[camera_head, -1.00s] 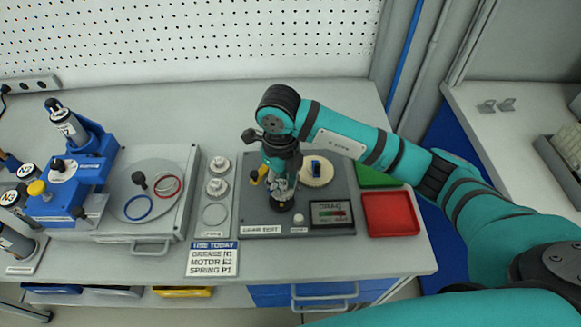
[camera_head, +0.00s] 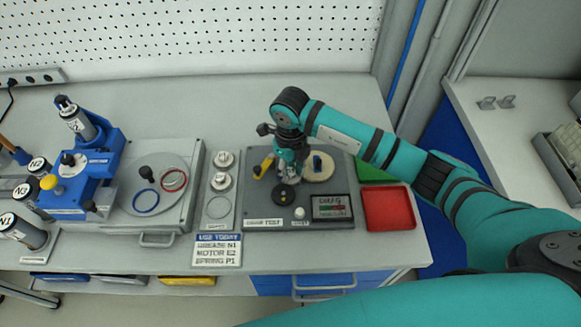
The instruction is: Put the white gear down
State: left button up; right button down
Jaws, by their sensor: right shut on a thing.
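My right gripper (camera_head: 291,176) points down over the grey gear test plate (camera_head: 262,212). It is shut on the white gear, which is mostly hidden by the fingers. A dark round disc (camera_head: 284,195) on the plate lies just below and in front of the fingertips. My left gripper is not in view.
A red tray (camera_head: 388,208) and a green tray (camera_head: 371,170) are right of the plate. A yellow-handled part (camera_head: 264,167) lies left of the gripper. A small display (camera_head: 331,207) is at the plate's front right. A blue fixture (camera_head: 90,165) stands far left.

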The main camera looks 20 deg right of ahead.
aim_at(291, 171)
jog(key=c, duration=1.1)
grip_release()
jog(key=shift+f, duration=0.1)
jog(key=shift+o, duration=0.2)
jog(key=shift+r, duration=0.35)
notch_tip(291, 171, up, 12)
jog(key=b, duration=0.2)
jog(key=shift+f, duration=0.15)
